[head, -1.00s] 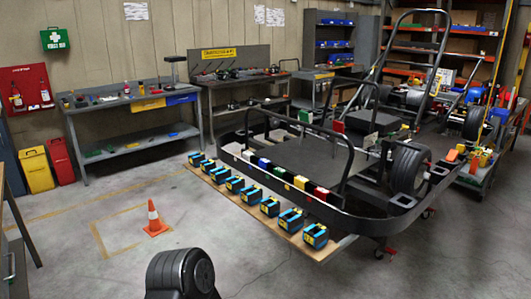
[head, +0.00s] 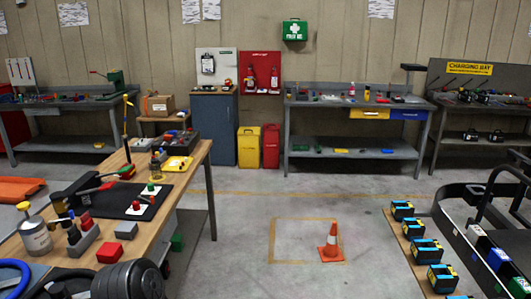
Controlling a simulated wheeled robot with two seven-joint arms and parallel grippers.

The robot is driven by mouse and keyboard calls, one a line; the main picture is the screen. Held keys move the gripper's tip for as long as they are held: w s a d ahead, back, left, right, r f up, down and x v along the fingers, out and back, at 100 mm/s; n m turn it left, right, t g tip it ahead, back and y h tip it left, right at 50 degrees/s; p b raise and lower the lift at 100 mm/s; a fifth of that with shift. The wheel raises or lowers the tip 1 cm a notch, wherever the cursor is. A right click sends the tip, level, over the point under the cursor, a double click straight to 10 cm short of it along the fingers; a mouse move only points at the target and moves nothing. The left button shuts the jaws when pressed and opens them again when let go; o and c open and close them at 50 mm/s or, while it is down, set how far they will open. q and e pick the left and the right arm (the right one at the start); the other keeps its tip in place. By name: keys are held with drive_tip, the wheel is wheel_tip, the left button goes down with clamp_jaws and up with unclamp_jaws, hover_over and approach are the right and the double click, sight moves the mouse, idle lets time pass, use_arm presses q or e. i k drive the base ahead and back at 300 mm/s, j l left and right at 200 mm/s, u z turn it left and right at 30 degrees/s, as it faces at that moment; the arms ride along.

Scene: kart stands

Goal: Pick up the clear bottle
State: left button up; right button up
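I cannot pick out the clear bottle with certainty. A small bottle (head: 155,166) with a dark top stands near the far end of the wooden workbench (head: 197,158) at the left; I cannot tell whether it is clear. Other small bottles (head: 367,94) stand on the grey back bench (head: 330,103), too small to tell. Neither of my grippers shows in the head view.
An orange cone (head: 330,246) stands on the floor inside a taped square. A kart frame (head: 480,245) and a board with blue-and-yellow packs (head: 426,251) lie at the right.

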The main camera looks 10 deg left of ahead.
sight(155, 166)
drive_tip(key=i+u, duration=0.15)
drive_tip(key=i, duration=0.65)
drive_tip(key=i+u, duration=0.15)
drive_tip(key=i, duration=0.6)
drive_tip(key=i+l+u, duration=0.2)
drive_tip(key=i, duration=0.6)
drive_tip(key=i+u, duration=0.3)
drive_tip(key=i, duration=0.5)
